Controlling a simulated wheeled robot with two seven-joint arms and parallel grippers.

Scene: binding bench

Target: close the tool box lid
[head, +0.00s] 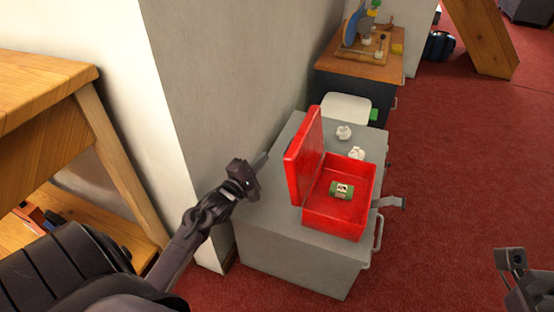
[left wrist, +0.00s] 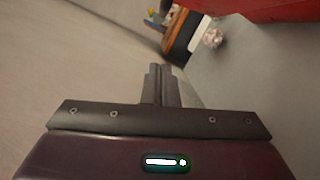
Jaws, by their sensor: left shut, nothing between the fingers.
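The red tool box (head: 335,221) sits on a grey cabinet with its lid (head: 304,158) standing open, roughly upright along the box's left side. Inside the box lies a small green and white item (head: 341,190). My left gripper (head: 262,161) is shut and empty. It is to the left of the lid, behind its outer face, with a gap between them. In the left wrist view the shut fingers (left wrist: 158,84) point forward, and a red part of the box or lid (left wrist: 240,10) shows at the top right. My right gripper (head: 510,262) shows only partly at the lower right; its fingers are unclear.
The grey cabinet top (head: 262,215) is bare at the front left. Two crumpled white pieces (head: 344,132) lie beyond the box. A grey wall (head: 215,100) rises close on the left. A white chair back (head: 346,108) and wooden desk (head: 360,66) stand farther back.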

